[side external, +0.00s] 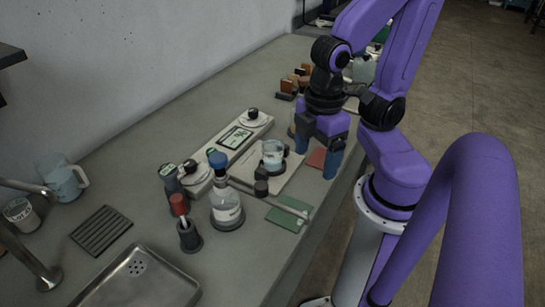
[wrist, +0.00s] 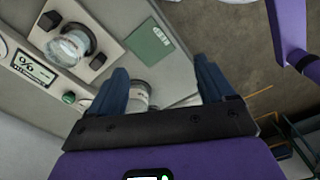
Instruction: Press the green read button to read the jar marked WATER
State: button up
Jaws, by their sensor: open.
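The green read button (wrist: 69,97) sits on the pale instrument panel beside the lit display (wrist: 30,68) in the wrist view. In the side external view a small green spot beside the display (side external: 235,138) appears to be the button (side external: 211,151). A glass jar (side external: 272,152) with clear liquid stands on the pale plate, between dark blocks in the wrist view (wrist: 72,45). I cannot read WATER on any jar. My gripper (side external: 317,154) has its blue fingers apart and empty, over the bench's room side, right of the jar. It also shows in the wrist view (wrist: 161,70).
A blue-stoppered flask (side external: 226,207) and a red-topped tool (side external: 182,222) stand near the panel's close end. Dial knobs (side external: 253,117) rise from the panel. A green card (side external: 288,213) lies flat beside the plate. A metal tray (side external: 140,280) lies in front.

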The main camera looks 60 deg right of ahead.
grip_shut()
dwell(1.5)
